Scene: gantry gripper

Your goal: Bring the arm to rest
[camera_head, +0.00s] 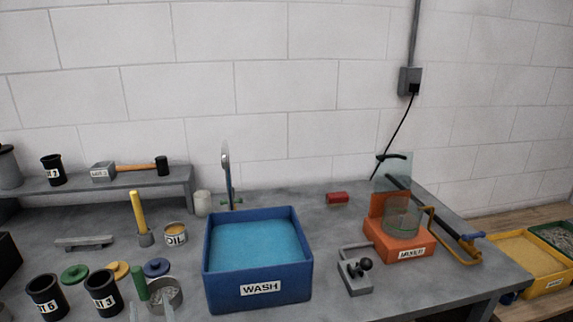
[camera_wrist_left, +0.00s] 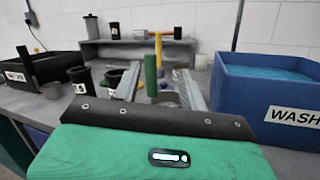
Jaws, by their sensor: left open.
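My left gripper (camera_wrist_left: 160,72) shows in the left wrist view with its two grey fingers spread apart and nothing clearly held between them. A green upright handle (camera_wrist_left: 150,75) and a yellow handle (camera_wrist_left: 158,48) show beyond and between the fingers; I cannot tell how far off they are. The green and black housing fills the bottom of that view. My right gripper is in neither view.
A blue WASH tub (camera_head: 258,292) stands mid-table; it is at the right in the wrist view (camera_wrist_left: 262,92). An orange device (camera_head: 395,240) stands right. Grey table (camera_head: 335,225) behind the tub is fairly clear.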

